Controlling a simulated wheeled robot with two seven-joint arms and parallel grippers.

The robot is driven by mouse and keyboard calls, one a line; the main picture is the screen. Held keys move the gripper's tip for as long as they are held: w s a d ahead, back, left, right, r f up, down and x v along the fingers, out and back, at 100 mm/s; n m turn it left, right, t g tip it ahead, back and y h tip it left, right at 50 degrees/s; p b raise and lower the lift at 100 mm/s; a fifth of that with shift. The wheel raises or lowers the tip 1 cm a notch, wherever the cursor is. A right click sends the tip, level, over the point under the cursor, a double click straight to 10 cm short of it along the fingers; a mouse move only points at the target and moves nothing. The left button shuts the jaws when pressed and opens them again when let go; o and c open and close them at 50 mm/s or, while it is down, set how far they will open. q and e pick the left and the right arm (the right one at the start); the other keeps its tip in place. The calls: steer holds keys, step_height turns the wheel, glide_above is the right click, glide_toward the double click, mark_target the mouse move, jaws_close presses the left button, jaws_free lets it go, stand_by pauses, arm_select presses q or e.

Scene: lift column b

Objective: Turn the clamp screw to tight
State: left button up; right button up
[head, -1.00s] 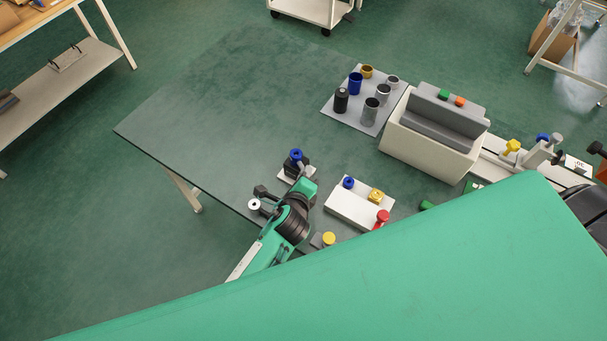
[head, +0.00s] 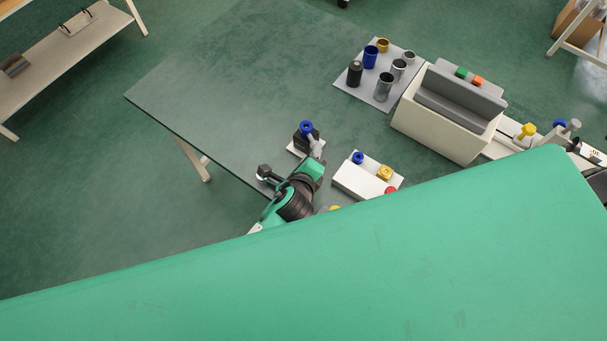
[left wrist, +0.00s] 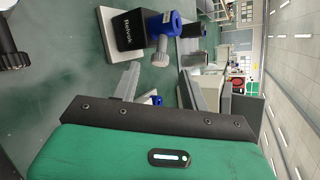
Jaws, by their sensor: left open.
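A black block (head: 304,141) on a white base carries a blue ring-shaped part (head: 306,128) near the table's left edge. In the left wrist view the block (left wrist: 127,31) is lettered, and a grey knobbed screw (left wrist: 161,52) sticks out below the blue part (left wrist: 163,23). I take this grey screw for the clamp screw; its tightness cannot be told. My left gripper (head: 318,149) is beside the block in the head view. In the left wrist view its fingers (left wrist: 157,80) are apart, with nothing between their tips, and the screw is just beyond them. My right gripper is not in view.
A white block (head: 350,184) with blue, yellow and red knobs stands right of my left gripper. A cream bin (head: 438,132) and a grey mat (head: 350,88) with several cylinders lie farther back. The table's far left (head: 240,90) is clear. A green surface hides the front.

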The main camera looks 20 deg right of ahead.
arm_select(q)
steer(key=b+v, duration=0.1)
steer(key=v, duration=0.9)
steer(key=shift+s, duration=0.1)
